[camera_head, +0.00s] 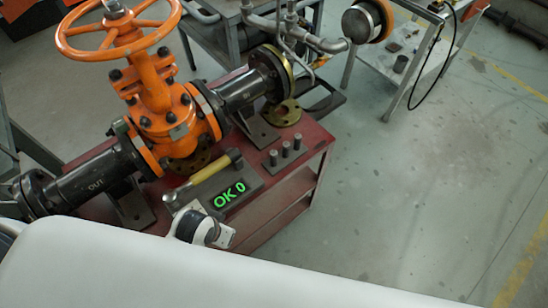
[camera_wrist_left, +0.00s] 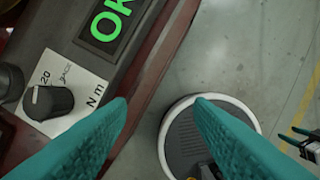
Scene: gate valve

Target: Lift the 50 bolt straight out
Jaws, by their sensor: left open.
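Three short grey bolts (camera_head: 285,150) stand upright in a row on a dark block at the right end of the red bench. Their sizes cannot be read, so I cannot tell which is the 50 bolt. My left gripper (camera_wrist_left: 160,103) is open and empty in the left wrist view, with its teal fingers apart. It is over the front edge of the bench, beside the tester box with the green OK display (camera_wrist_left: 108,22). No bolt shows in that view. In the head view, part of my left arm shows near the bench's front edge; its fingers are not clear.
The orange gate valve (camera_head: 155,95) and black pipes fill the bench's back left. A black knob (camera_wrist_left: 48,102) sticks up from the box. Open floor (camera_head: 420,180) lies to the right.

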